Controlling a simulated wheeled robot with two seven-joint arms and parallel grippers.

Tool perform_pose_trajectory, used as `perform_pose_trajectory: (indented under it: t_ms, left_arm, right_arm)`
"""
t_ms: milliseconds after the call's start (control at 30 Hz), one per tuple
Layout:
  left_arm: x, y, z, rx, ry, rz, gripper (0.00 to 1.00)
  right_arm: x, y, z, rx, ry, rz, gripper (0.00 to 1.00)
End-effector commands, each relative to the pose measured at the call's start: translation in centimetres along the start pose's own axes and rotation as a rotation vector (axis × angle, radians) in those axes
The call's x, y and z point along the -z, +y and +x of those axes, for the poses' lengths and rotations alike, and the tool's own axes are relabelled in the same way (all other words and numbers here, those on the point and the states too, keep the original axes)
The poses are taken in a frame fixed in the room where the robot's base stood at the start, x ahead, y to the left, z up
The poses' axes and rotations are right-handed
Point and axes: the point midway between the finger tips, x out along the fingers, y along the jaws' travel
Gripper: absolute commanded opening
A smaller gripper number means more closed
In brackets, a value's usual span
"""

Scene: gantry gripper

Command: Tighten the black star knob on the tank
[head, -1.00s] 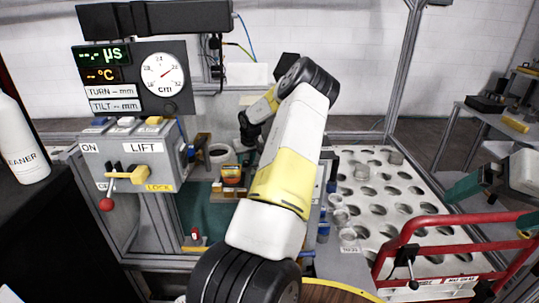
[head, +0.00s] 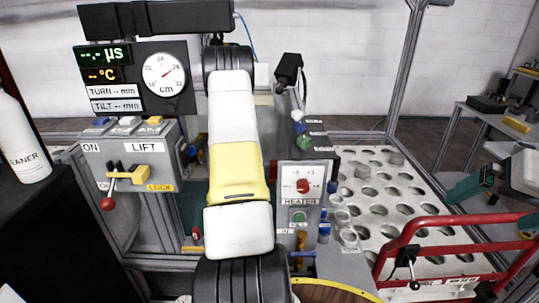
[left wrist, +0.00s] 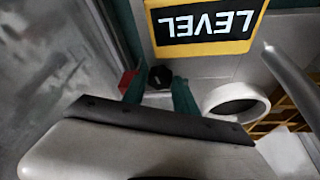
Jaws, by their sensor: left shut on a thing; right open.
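In the left wrist view a small black knob (left wrist: 160,77) sits between the two teal fingers of my left gripper (left wrist: 158,95), which is shut on it. The knob is beside a yellow-framed LEVEL label (left wrist: 207,24) that appears upside down. The knob's star shape and its seating on the tank are too small to judge. In the head view my left arm covers the middle, hiding the left gripper and the knob. My right gripper (head: 490,205) is open and empty at the right edge, its teal fingers apart above the red rail.
A red part (left wrist: 127,80) lies close beside the left fingers, and a white ring (left wrist: 236,102) is to their right. The heater panel (head: 302,190) stands right of my arm. A red rail (head: 450,222) fronts the perforated white plate (head: 375,205). The LIFT box (head: 140,155) is at left.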

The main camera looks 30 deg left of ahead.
Motion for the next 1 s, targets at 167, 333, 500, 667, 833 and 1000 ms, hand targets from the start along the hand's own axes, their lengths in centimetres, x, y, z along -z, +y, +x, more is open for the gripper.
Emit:
perform_pose_trajectory:
  t_ms: [167,333,500,667,833,1000]
  left_arm:
    - [0.02,-0.17,-0.02,-0.031,0.001,0.074,0.0]
    - [0.04,-0.18,0.01,-0.047,0.001,0.115,0.0]
    - [0.02,-0.15,0.03,-0.054,0.0,0.132,0.0]
    - [-0.01,-0.15,0.04,-0.055,0.0,0.133,0.0]
    - [-0.03,-0.15,0.06,-0.055,-0.001,0.132,0.0]
    - [-0.04,-0.14,0.06,-0.055,-0.001,0.132,0.56]
  right_arm:
    - [0.0,0.0,0.0,0.0,0.0,0.0,1.0]
    - [0.0,0.0,0.0,0.0,0.0,0.0,1.0]
    - [0.0,0.0,0.0,0.0,0.0,0.0,1.0]
    - [0.0,0.0,0.0,0.0,0.0,0.0,1.0]
    - [0.0,0.0,0.0,0.0,0.0,0.0,1.0]
    - [0.0,0.0,0.0,0.0,0.0,0.0,1.0]
